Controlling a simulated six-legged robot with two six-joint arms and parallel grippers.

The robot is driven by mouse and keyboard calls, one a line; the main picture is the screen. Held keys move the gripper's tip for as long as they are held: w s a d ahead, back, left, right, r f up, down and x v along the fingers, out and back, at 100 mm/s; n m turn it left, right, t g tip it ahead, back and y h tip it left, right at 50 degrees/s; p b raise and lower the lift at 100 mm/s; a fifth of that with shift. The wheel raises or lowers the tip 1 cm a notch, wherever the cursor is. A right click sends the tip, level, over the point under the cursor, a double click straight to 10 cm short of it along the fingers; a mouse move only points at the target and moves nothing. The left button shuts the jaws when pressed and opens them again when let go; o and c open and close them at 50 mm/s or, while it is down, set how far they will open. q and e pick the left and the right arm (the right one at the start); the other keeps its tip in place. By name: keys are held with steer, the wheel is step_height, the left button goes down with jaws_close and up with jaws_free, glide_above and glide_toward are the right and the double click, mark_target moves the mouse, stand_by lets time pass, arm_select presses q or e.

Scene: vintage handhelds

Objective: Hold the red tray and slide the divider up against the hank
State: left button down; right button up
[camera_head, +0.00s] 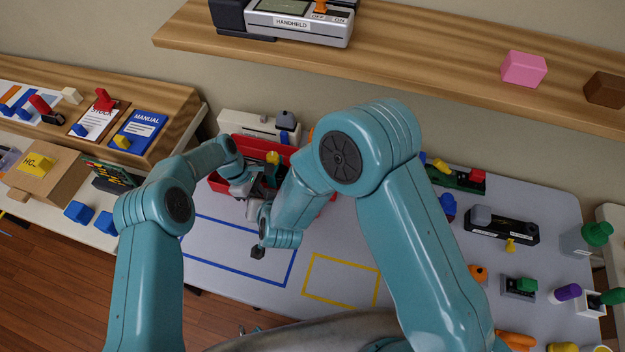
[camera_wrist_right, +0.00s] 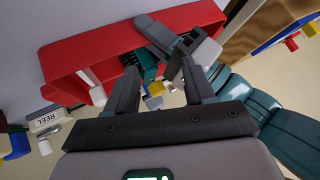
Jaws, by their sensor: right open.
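The red tray (camera_head: 326,207) lies at the back of the grey table, partly hidden behind my arms in the head view. Its long red wall (camera_wrist_right: 120,35) spans the top of the right wrist view. My left gripper (camera_head: 240,188) is at the tray; its fingers also show in the wrist view (camera_wrist_right: 172,50), overlapping the tray wall, and whether they grip it is unclear. My right gripper (camera_wrist_right: 160,84) is open with its fingers toward the tray. A dark green bundle (camera_wrist_right: 148,68), perhaps the hank, sits inside. A white bar (camera_wrist_right: 92,78), possibly the divider, shows inside the tray's left part.
A white device (camera_head: 250,123) stands behind the tray. Blue and yellow outlines mark the table's clear front area. Small devices and coloured blocks crowd the right side, including a black device (camera_head: 500,226). A wooden shelf (camera_head: 420,70) hangs above.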

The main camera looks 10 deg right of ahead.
steer(key=s+a+f+n+g+y, duration=0.3)
steer(key=a+n, duration=0.3)
steer(key=n, duration=1)
steer(key=shift+s+a+f+g+y, duration=0.15)
steer(key=shift+s+a+g+y, duration=0.15)
steer(key=shift+s+y, duration=0.3)
steer(key=shift+w, duration=0.1)
